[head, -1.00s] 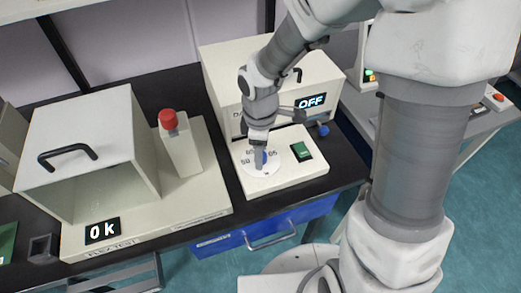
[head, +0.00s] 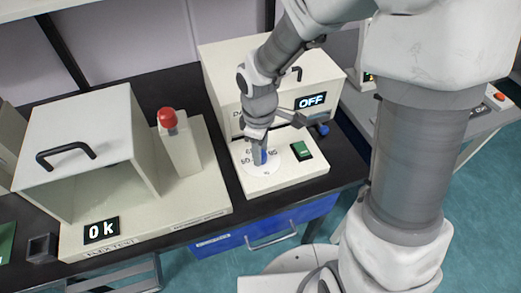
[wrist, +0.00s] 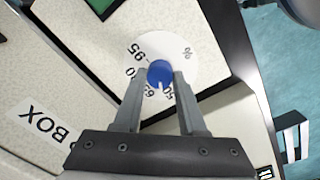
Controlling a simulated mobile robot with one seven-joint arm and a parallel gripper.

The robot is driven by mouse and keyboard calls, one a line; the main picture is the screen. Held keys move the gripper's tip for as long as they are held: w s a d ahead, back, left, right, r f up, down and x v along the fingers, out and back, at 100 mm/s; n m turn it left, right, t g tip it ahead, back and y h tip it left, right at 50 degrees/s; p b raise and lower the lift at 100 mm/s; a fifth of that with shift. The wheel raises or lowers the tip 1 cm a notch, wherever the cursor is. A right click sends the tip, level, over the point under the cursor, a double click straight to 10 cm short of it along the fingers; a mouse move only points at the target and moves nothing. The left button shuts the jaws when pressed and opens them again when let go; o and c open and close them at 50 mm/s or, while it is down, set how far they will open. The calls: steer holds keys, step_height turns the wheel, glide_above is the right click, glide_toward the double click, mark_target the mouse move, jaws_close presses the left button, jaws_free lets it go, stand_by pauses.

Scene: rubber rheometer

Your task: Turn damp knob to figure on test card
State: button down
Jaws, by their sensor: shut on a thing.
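The blue damp knob (wrist: 160,74) sits on a round white dial (wrist: 185,55) printed with 50, 65, 80, 95 and a % sign. In the wrist view a pale pointer mark on the knob faces between 65 and 50. My gripper (wrist: 157,78) has one finger on each side of the knob and is shut on it. In the head view my gripper (head: 262,154) is over the dial and partly hides the knob and the figures. I cannot make out a test card in these frames.
A green switch (head: 301,150) is right of the dial on the same cream panel. The damp box (head: 232,75) behind shows OFF (head: 311,101). The flex test machine (head: 170,222) at left shows Ok (head: 101,230) and carries a red-topped post (head: 179,150).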

steer(key=m, duration=0.3)
steer(key=shift+b, duration=0.3)
steer(key=shift+m, duration=2)
steer(key=shift+c, duration=2.4)
jaws_free()
step_height(320, 180, up, 18)
steer(key=p, duration=0.3)
steer(key=shift+s+a+f, duration=0.15)
steer(key=shift+a+f, duration=0.1)
steer(key=shift+a, duration=0.1)
